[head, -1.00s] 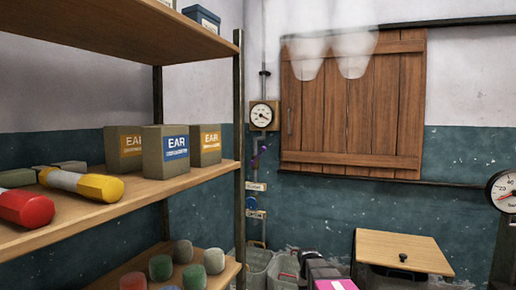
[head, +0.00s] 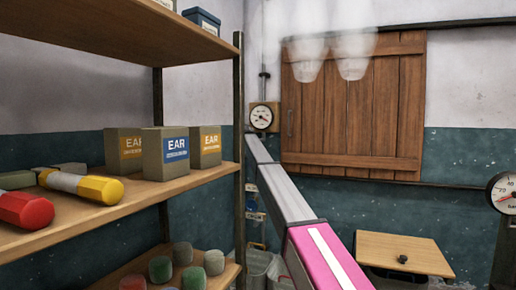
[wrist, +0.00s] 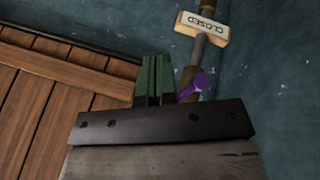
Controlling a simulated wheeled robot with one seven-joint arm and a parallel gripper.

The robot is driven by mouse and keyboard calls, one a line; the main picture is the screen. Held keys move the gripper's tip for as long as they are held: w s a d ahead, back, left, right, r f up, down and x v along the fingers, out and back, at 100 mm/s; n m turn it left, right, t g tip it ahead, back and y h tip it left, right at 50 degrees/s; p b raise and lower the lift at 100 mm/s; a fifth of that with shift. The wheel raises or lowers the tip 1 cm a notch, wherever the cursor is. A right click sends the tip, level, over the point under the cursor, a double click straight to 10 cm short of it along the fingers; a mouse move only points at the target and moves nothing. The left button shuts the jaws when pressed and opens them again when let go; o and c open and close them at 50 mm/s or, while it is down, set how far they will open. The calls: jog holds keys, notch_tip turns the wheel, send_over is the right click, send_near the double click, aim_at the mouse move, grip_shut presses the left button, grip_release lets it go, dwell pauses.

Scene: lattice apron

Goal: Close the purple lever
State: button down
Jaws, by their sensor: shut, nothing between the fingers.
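The purple lever (wrist: 198,84) shows in the wrist view on a vertical pipe, just right of my fingertips. Part of it is hidden behind my gripper's dark body. An upside-down "CLOSED" plate (wrist: 203,28) sits on the same pipe, above the lever in the picture. My gripper (wrist: 155,65) has its green fingers together with nothing between them. Whether they touch the lever cannot be told. In the head view my arm stretches to the wall pipe below the round gauge (head: 261,117) and hides the lever.
A shelf (head: 190,185) with boxes stands close on the left of my arm. Wooden shutters (head: 350,110) are on the wall to the right. A small wooden table (head: 395,250) and a large gauge (head: 503,192) stand at the lower right. Bins are partly hidden below.

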jog(key=w+a+r+t, duration=0.1)
jog(key=w+a+r, duration=0.15)
jog(key=r, duration=0.55)
jog(key=w+a+r, duration=0.2)
jog(key=a+r, duration=0.2)
jog(key=r, duration=0.5)
jog(key=d+x, duration=0.3)
jog(key=x, duration=0.9)
jog(key=shift+s+h, duration=0.3)
jog(key=shift+r, duration=0.1)
jog(key=shift+d, duration=0.15)
jog(key=s+d+f+m+t+y, duration=0.2)
jog(key=d+f+m+t+y, duration=0.1)
jog(key=d+f+y, duration=0.4)
jog(key=shift+s+f+y, duration=0.3)
jog(key=shift+f, duration=0.55)
